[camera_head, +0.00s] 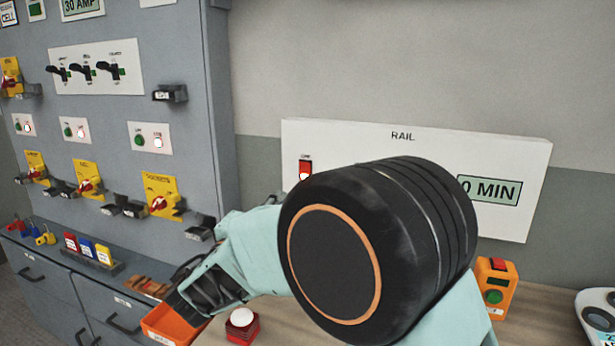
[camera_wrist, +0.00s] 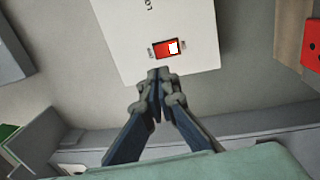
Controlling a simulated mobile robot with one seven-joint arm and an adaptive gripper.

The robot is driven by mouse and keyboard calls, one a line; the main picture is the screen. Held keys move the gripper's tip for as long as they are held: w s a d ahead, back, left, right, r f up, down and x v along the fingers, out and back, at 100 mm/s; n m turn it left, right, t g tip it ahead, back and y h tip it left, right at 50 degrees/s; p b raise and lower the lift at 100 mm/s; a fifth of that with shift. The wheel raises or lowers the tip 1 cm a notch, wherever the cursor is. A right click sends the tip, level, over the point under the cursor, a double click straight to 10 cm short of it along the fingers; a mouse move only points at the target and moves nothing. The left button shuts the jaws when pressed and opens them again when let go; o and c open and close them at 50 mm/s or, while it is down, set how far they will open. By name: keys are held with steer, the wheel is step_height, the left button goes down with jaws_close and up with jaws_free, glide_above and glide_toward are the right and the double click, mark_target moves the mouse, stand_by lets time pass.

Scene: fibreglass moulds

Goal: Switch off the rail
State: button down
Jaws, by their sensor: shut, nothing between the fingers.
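The white rail board (camera_head: 420,150), marked RAIL, is on the wall in the head view. Near its left end is a red rocker switch (camera_head: 305,170) with a bright white lower part. In the wrist view the same red switch (camera_wrist: 170,48) shows on the white board (camera_wrist: 185,15), turned sideways, its white part to the right. My gripper (camera_wrist: 161,74) is shut and empty, its fingertips just below the switch in that picture. A small gap shows between them, but the depth is unclear. In the head view my arm covers part of the board.
A grey cabinet (camera_head: 222,100) with switches, yellow isolators and lamps stands at the left.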

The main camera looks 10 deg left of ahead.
mark_target(306, 167)
steer(key=p+x, duration=0.2)
steer(key=x, duration=1.2)
steer(key=shift+w+p, duration=0.1)
steer(key=shift+p, duration=0.2)
steer(key=shift+w+d+r+g, duration=0.1)
steer(key=shift+w+r+g, duration=0.2)
steer(key=shift+g, duration=0.1)
steer(key=shift+f, duration=0.1)
